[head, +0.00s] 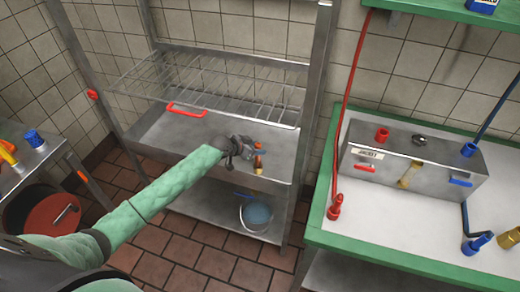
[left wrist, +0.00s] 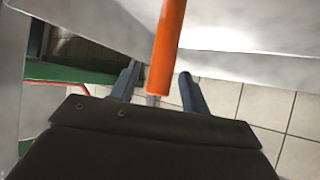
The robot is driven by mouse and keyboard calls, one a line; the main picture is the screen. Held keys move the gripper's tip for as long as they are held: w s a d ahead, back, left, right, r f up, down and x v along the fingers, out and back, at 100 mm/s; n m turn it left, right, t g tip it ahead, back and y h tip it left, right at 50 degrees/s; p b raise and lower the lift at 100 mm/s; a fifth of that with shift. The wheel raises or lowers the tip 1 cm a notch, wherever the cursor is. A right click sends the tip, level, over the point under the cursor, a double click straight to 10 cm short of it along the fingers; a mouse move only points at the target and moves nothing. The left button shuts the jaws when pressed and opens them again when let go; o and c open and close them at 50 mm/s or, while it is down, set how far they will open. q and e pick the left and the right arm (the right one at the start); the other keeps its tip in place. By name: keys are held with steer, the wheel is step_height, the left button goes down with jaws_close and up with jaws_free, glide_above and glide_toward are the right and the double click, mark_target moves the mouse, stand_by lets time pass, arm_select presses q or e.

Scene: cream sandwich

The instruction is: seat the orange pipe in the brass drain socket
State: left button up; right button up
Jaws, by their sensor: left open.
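The orange pipe (left wrist: 167,45) shows in the left wrist view, its lower end between my two fingers. My left gripper (left wrist: 158,69) is open, with a gap beside the pipe. In the head view my left gripper (head: 246,149) is at the front of the steel rack's trough. A small orange part (head: 258,143) shows right beside it, probably the pipe, mostly hidden. Just below is a small brass-coloured piece (head: 258,161), which may be the drain socket; I cannot tell how the two meet. My right gripper is not in view.
The steel trough (head: 186,137) has a wire shelf (head: 215,83) above. A bucket (head: 256,215) stands on the lower shelf. At right, a green-edged table (head: 395,262) holds a steel box (head: 415,158), hoses and a brass fitting (head: 508,238). A red bin (head: 50,222) stands at left.

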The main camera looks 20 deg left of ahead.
arm_select(q)
steer(key=b+v, duration=0.2)
steer(key=v, duration=0.7)
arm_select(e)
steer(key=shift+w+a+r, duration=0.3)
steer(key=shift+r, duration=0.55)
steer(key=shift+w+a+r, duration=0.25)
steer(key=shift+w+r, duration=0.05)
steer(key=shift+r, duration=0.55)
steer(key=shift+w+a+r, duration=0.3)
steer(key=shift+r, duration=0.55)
arm_select(q)
steer(key=shift+s, duration=0.1)
